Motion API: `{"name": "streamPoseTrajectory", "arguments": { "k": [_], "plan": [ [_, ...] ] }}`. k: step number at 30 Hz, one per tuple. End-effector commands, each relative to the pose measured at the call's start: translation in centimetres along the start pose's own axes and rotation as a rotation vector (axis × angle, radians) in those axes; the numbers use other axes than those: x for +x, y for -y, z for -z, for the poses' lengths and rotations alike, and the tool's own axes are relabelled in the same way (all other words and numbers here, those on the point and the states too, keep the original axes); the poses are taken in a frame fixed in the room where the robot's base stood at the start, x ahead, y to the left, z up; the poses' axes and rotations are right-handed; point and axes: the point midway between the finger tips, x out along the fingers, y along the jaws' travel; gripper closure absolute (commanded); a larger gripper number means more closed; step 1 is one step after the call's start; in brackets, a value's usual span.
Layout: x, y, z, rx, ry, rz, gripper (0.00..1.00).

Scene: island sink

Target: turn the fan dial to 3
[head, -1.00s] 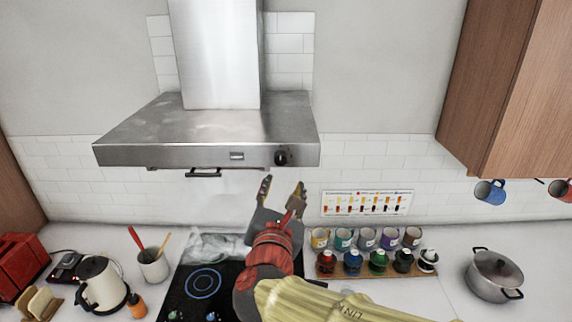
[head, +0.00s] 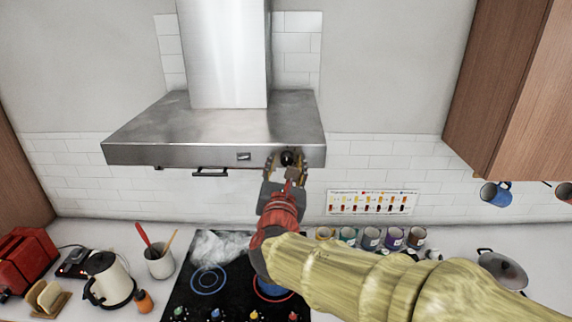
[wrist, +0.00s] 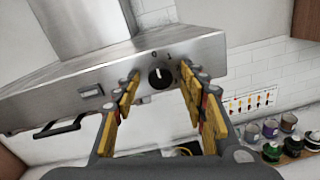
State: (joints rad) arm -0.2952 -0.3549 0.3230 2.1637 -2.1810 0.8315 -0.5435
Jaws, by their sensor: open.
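The fan dial (head: 287,157) is a round black knob on the front edge of the steel range hood (head: 200,127), near its right end. In the wrist view the dial (wrist: 160,76) shows a white pointer line aimed up, near a printed 0, with a 1 to its right. Other numbers are hidden or too small to read. My gripper (head: 286,164) is open at the dial. In the wrist view the fingers of my gripper (wrist: 161,84) stand on either side of the dial, apart from it, with nothing between the pads but the view of the knob.
A small rectangular switch (head: 244,156) and a black handle (head: 210,172) are on the hood left of the dial. Steam (head: 218,247) rises over the black cooktop (head: 185,290) below. The wall beside the dial is clear.

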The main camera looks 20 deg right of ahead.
Motion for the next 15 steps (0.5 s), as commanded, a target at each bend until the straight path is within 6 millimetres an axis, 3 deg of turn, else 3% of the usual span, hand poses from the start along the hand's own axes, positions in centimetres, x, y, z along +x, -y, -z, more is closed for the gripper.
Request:
{"name": "streamPoseTrajectory", "arguments": {
  "k": [5,15],
  "plan": [
    [-0.01,0.00,0.01,0.000,0.000,0.000,0.57],
    [-0.02,0.00,0.00,0.001,0.000,0.000,0.77]
  ]
}}
